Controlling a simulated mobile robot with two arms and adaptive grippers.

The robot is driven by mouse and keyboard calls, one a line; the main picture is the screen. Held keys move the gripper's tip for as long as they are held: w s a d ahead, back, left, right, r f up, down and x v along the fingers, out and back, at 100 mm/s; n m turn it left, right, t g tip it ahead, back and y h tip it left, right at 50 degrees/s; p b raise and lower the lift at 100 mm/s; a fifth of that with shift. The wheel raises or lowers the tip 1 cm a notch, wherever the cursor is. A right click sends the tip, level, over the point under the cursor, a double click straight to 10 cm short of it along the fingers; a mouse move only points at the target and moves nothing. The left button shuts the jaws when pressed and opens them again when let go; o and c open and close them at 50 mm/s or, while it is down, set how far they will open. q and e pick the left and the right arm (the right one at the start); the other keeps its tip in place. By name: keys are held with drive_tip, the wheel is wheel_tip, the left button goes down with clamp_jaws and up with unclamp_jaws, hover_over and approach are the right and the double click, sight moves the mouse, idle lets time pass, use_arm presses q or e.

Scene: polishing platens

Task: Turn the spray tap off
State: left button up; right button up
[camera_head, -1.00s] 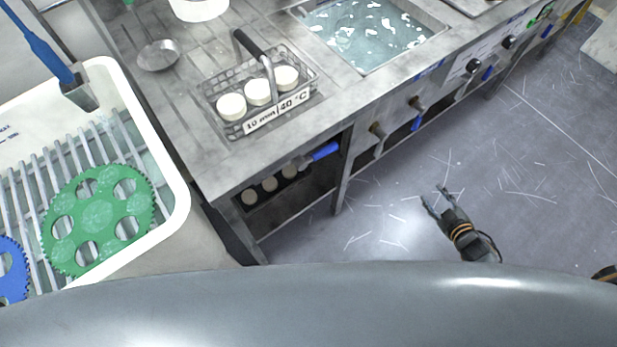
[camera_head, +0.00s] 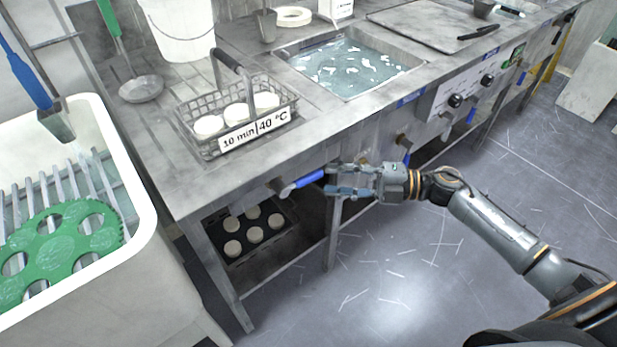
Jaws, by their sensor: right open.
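A tap with a blue lever (camera_head: 308,179) sits on the counter's front, near its left end. The lever points right, roughly along the counter edge. No label shows that this is the spray tap. My right gripper (camera_head: 328,180) is open and empty. Its two fingers point left, with their tips at the lever's free end; I cannot tell whether they touch it. My left gripper is not in view.
More blue-levered taps (camera_head: 407,157) line the counter front to the right. A wire basket (camera_head: 187,122) with white discs stands on the counter, beside a water-filled sink (camera_head: 420,68). A lower shelf holds a dark tray (camera_head: 250,248) of discs. The floor is open.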

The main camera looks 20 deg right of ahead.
sight(315, 179)
drive_tip(key=x, duration=0.6)
drive_tip(key=shift+w, duration=0.1)
drive_tip(key=shift+c, duration=0.4)
clamp_jaws()
